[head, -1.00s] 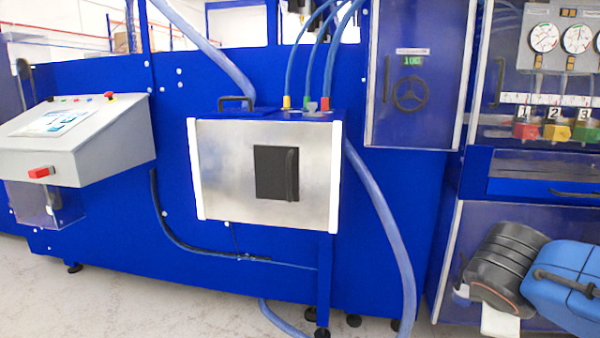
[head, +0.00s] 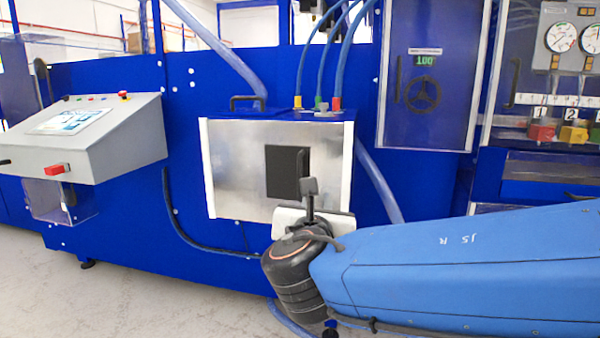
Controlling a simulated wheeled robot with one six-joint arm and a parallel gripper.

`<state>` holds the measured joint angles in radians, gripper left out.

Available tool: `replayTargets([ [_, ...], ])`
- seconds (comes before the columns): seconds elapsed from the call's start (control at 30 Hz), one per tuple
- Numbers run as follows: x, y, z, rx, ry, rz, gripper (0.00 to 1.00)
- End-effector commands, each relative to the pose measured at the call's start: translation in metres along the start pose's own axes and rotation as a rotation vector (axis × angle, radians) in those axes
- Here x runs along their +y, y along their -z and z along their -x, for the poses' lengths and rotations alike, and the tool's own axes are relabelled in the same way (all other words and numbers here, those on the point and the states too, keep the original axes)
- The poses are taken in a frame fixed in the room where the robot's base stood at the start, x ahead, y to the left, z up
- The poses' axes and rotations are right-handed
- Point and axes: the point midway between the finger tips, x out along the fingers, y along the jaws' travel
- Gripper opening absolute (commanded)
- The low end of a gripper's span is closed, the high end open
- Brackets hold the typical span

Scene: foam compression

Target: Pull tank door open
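The tank door (head: 235,170) is a brushed-metal panel with white side strips on the front of a blue box. It looks closed. Its black handle (head: 282,172) sits right of the panel's middle. My gripper (head: 310,187) is in front of the door's lower right part, with a dark grey fingertip at the handle's right edge in the picture. I cannot tell whether it touches the handle. The fingers line up in this view, so their opening is hidden. My wrist and arm cover the area below and right of the door.
Blue hoses (head: 343,60) run from coloured fittings on top of the box. A grey control console (head: 90,140) with a red button stands at left. A cabinet with a wheel (head: 422,95) and gauges (head: 560,37) are at right. The floor (head: 150,300) at lower left is clear.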

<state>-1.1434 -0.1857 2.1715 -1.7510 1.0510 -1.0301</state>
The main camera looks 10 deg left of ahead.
Motion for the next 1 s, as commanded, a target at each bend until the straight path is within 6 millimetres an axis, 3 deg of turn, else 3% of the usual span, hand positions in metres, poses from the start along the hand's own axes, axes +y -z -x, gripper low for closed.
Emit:
replayTargets([
  [0.03, 0.016, -0.002, 0.004, -0.016, -0.03, 0.032, 0.18],
  [0.13, 0.035, -0.005, 0.01, -0.042, -0.068, 0.077, 0.18],
  [0.37, 0.044, -0.007, 0.004, -0.056, -0.082, 0.099, 0.18],
  [1.0, 0.051, -0.012, -0.1, -0.055, -0.079, 0.097, 0.18],
])
